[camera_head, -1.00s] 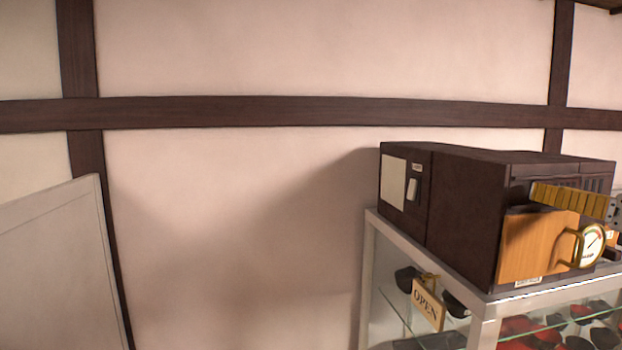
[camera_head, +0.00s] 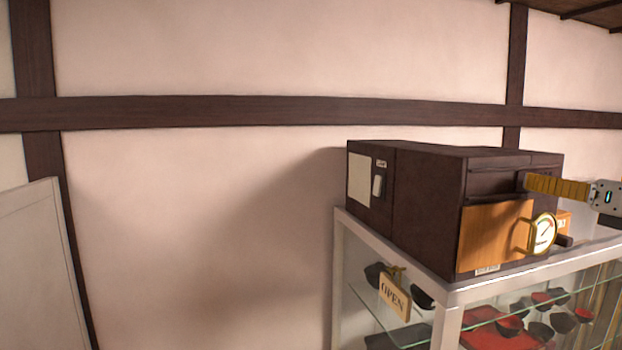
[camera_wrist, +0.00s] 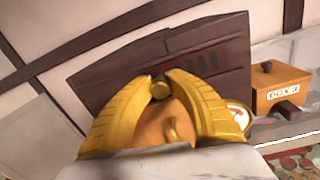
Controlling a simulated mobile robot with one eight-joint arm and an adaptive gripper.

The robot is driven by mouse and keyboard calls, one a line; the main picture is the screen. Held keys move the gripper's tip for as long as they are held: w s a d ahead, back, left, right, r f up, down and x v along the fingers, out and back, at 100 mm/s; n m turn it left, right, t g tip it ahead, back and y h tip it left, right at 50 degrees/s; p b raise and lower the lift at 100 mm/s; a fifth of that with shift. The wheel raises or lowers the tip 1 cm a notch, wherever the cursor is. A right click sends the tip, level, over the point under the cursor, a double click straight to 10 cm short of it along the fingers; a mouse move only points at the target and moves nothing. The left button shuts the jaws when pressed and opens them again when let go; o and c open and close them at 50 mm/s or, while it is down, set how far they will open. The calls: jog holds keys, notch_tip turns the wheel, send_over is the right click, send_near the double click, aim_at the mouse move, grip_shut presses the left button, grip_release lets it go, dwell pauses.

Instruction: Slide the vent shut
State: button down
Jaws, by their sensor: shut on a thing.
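The vent is a dark strip (camera_head: 490,181) across the upper front of a dark brown box, above its wooden door. In the head view the strip looks plain and dark. The wrist view shows the dark vent panel (camera_wrist: 190,62) with a few narrow slot marks. My gripper (camera_head: 524,182) has yellow ribbed fingers and comes in from the right at the vent's height. In the wrist view its fingertips (camera_wrist: 160,84) are closed on a small round knob (camera_wrist: 160,90), mostly covered by the fingers.
The box (camera_head: 425,205) stands on a glass display case (camera_head: 400,268) holding several bowls. Its wooden door (camera_head: 490,236) carries a handle and a round gauge (camera_head: 543,232), just below my fingers. A small wooden drawer box (camera_wrist: 280,88) stands to the right. An OPEN sign (camera_head: 394,295) hangs on the case.

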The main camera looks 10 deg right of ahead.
jog(key=shift+w+d, duration=0.1)
jog(key=shift+d, duration=0.5)
jog(key=shift+a+r, duration=0.1)
jog(key=shift+a, duration=0.15)
jog(key=shift+d, duration=0.1)
jog(key=c, duration=1.4)
grip_release()
jog(key=shift+o, duration=0.9)
jog(key=shift+d, duration=0.25)
jog(key=shift+s+a, duration=0.15)
jog(key=shift+s, duration=0.1)
jog(key=s+d, duration=0.2)
jog(key=s, duration=0.9)
jog(key=shift+s, duration=0.25)
